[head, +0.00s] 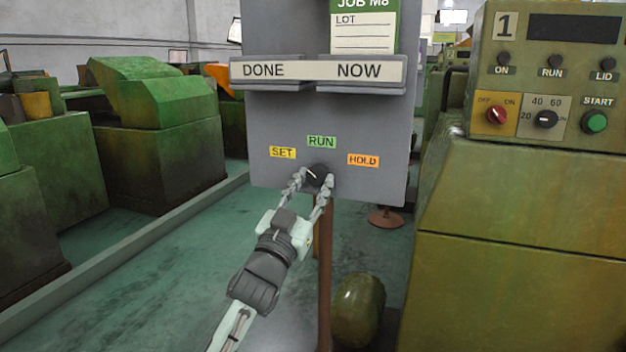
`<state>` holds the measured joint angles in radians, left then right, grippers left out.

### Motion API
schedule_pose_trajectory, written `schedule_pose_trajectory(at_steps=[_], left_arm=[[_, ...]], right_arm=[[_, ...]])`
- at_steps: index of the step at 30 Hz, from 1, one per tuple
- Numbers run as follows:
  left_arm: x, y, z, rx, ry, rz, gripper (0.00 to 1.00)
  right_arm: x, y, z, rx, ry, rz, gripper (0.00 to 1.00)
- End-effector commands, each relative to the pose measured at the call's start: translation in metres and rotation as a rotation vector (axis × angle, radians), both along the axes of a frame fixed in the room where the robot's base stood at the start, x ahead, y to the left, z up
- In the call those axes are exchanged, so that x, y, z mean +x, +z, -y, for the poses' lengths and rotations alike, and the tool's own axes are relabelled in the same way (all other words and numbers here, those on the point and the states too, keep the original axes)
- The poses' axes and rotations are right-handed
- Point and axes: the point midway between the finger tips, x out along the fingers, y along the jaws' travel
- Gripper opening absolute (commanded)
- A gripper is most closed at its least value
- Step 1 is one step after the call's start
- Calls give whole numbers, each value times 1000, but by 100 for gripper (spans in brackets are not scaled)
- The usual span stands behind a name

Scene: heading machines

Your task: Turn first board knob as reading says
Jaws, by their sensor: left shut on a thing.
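The grey board (270,118) stands in the middle of the head view. Low on it is a dark round knob (319,171) with a pale pointer line that appears to slant up and left, toward the SET side. Around the knob are a yellow SET label (282,152), a green RUN label (321,142) above and an orange HOLD label (363,160) to the right. My left gripper (315,181) reaches up from below, its two fingers shut on the knob from both sides. The fingers partly cover the knob's edges. My right gripper is out of view.
A green machine marked 1 (506,25) stands close on the right, with a red switch (496,115), a black dial (546,119) and a green START button (594,122). DONE and NOW trays (318,72) jut from the board, with a job card (362,28) above NOW.

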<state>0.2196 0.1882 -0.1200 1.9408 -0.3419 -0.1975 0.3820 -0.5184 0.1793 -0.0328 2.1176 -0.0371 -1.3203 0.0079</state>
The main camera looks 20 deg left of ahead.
Motion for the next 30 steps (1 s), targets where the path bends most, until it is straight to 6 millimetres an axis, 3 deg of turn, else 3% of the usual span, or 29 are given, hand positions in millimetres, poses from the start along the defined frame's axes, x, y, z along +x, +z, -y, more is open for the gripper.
schedule_pose_trajectory(at_steps=[11, 16, 21, 30], left_arm=[[0, 6, -4, 345, -1, 11, 8], [0, 6, -6, 505, 1, 17, 8], [0, 6, -7, 647, 1, 24, 8], [0, 6, -8, 826, 0, 30, 8]], right_arm=[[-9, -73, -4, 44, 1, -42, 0], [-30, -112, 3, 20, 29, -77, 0], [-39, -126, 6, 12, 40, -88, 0], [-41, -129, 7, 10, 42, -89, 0]])
